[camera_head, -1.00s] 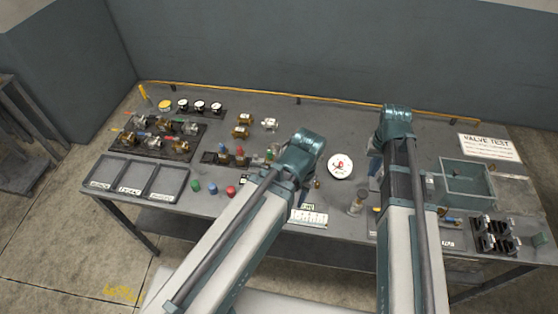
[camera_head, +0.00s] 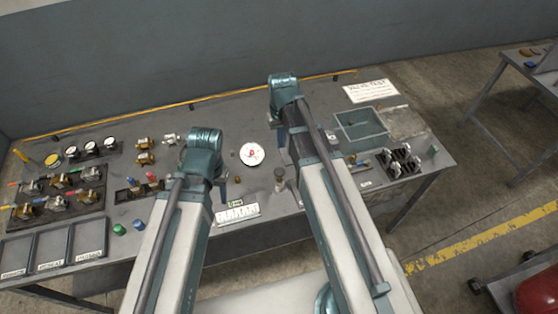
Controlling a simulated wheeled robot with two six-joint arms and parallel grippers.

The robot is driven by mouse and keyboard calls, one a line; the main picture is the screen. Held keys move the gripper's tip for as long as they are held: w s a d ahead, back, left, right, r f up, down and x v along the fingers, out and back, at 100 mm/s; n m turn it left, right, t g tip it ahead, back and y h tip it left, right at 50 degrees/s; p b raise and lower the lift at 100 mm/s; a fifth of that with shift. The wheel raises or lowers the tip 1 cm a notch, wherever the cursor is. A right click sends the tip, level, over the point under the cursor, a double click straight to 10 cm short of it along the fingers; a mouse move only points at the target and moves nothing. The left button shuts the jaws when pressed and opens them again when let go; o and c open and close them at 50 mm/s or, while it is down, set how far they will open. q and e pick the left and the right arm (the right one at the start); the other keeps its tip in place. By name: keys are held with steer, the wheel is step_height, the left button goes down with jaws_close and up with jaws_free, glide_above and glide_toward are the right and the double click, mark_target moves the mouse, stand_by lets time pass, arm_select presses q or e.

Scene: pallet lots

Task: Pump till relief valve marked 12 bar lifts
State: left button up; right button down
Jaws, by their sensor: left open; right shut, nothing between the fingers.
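A white round gauge (camera_head: 251,154) with a red mark at its centre lies on the bench between my two arms; its reading is too small to read. A small upright cylindrical fitting (camera_head: 279,177) stands in front of it. Several brass valves (camera_head: 145,158) sit loose at left centre. No 12 bar marking is legible, and I cannot tell which part is the pump. My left gripper (camera_head: 223,190) hangs low left of the gauge, mostly hidden by its arm; it is open. My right gripper (camera_head: 281,141) is right of the gauge, largely hidden behind its arm, shut and empty.
A rack of coloured-handled valves (camera_head: 60,203), labelled trays (camera_head: 52,247) and small gauges (camera_head: 91,147) fill the left. A teal open bin (camera_head: 361,129), a valve test sign (camera_head: 370,91) and a black rack (camera_head: 400,162) stand right. A white chart (camera_head: 237,213) lies in front.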

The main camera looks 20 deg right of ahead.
mark_target(280, 171)
steer(key=shift+f, duration=0.15)
step_height(280, 171, down, 14)
steer(key=b, duration=1.4)
steer(key=shift+a, duration=0.1)
steer(key=shift+r, duration=0.2)
